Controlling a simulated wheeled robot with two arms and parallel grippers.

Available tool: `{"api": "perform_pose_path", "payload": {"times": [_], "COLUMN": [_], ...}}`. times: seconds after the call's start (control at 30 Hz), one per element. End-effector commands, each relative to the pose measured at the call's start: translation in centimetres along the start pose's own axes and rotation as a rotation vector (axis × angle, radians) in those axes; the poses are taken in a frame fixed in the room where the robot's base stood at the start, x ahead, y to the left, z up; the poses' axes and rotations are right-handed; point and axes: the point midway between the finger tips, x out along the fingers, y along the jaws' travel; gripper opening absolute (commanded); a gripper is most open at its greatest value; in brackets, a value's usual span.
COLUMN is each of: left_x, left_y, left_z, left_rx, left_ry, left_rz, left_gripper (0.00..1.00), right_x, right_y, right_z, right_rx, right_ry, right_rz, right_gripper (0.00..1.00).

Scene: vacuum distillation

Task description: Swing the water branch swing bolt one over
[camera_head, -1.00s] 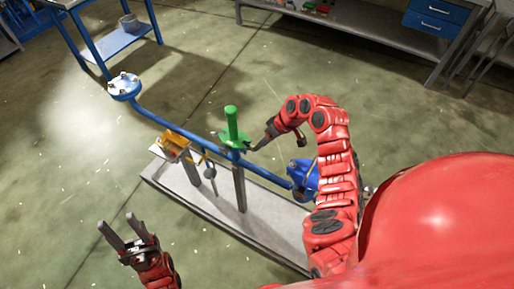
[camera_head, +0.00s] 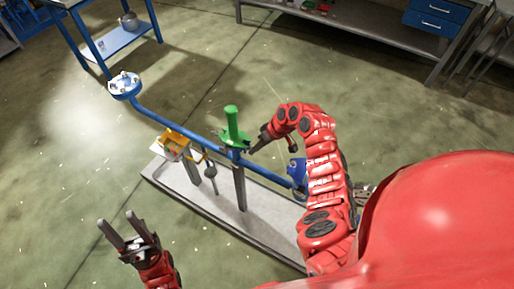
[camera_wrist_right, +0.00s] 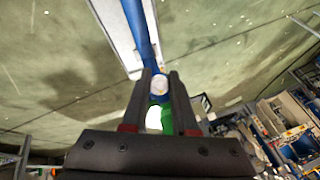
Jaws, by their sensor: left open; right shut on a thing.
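My right gripper (camera_head: 253,148) is at the green fitting (camera_head: 233,130), which stands on the blue pipe (camera_head: 185,130). In the right wrist view my right gripper (camera_wrist_right: 160,80) has its fingers closed around a small pale round-ended part (camera_wrist_right: 160,85), which looks like the swing bolt. Blue pipe shows beyond it and green below it. The gripper hides most of the bolt, so its exact tilt cannot be told. My left gripper (camera_head: 127,228) is open and empty, out over the floor at the lower left, apart from the pipe.
The pipe stands on posts over a grey tray-like base (camera_head: 270,238). A blue flange with bolts (camera_head: 124,84) is at its far left end, and a yellow-orange valve part (camera_head: 175,143) sits midway. A blue table (camera_head: 100,45) and workbench (camera_head: 350,25) stand behind. Open floor lies left.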

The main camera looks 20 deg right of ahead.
Motion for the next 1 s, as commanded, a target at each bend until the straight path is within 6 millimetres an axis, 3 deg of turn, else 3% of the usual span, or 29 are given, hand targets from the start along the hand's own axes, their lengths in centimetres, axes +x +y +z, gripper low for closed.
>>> {"api": "perform_pose_path", "payload": {"times": [0.23,0.6,1.0], "left_x": [-0.7,-4.6,-4.8], "left_y": [0.0,0.2,0.2], "left_z": [0.1,0.8,0.8], "left_rx": [0.000,0.000,0.000], "left_ry": [0.000,0.000,0.000], "left_rz": [0.000,0.000,0.000], "left_gripper": [0.50,0.50,0.50], "right_x": [0.1,-0.3,-0.8], "right_y": [-0.2,-0.6,-0.8], "right_z": [-0.4,-1.9,-2.1], "right_rx": [0.005,0.063,0.072], "right_ry": [-0.049,-0.296,-0.342], "right_rz": [0.014,0.107,0.124], "right_gripper": [0.00,0.00,0.00]}}
